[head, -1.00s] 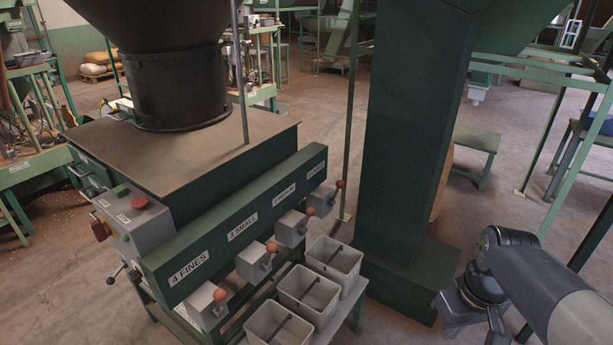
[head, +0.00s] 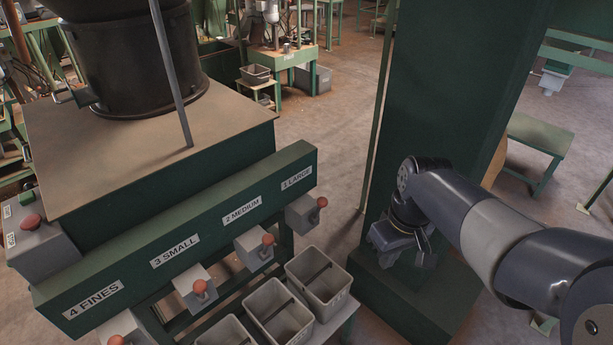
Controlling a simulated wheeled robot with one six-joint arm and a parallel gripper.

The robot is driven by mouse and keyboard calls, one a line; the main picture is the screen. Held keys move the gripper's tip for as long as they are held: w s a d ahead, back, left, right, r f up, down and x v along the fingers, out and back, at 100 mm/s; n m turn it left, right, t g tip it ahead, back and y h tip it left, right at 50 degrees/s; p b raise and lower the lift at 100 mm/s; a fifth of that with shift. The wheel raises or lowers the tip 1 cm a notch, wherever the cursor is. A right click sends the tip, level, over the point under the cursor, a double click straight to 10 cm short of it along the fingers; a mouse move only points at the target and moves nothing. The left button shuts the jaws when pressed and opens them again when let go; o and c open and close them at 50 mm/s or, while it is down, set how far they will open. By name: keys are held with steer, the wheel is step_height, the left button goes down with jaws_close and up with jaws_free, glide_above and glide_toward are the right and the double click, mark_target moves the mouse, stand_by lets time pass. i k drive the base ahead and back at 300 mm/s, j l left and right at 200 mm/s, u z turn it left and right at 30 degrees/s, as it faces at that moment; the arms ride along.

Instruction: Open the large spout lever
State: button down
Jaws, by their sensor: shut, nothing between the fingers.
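The large spout (head: 303,213) is a small grey box under the "1 LARGE" label, at the right end of the green beam. Its lever has a red ball knob (head: 321,202) at the box's right front. My gripper (head: 426,258) is right of the lever and apart from it, in front of the dark green column. It is shut and empty. The fingertips are small and dark here, so their detail is hard to see.
The medium (head: 254,249) and small (head: 195,288) spouts with red knobs lie along the beam (head: 200,235) to the left. Grey bins (head: 322,283) stand below on a bench. The green column (head: 440,120) rises close behind my arm.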

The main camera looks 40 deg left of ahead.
mark_target(322, 201)
steer(key=i+j+u, duration=0.15)
steer(key=i+j, duration=0.2)
steer(key=j, duration=0.15)
steer(key=i+j+u, duration=0.15)
steer(key=i+j, duration=0.2)
steer(key=j, duration=0.1)
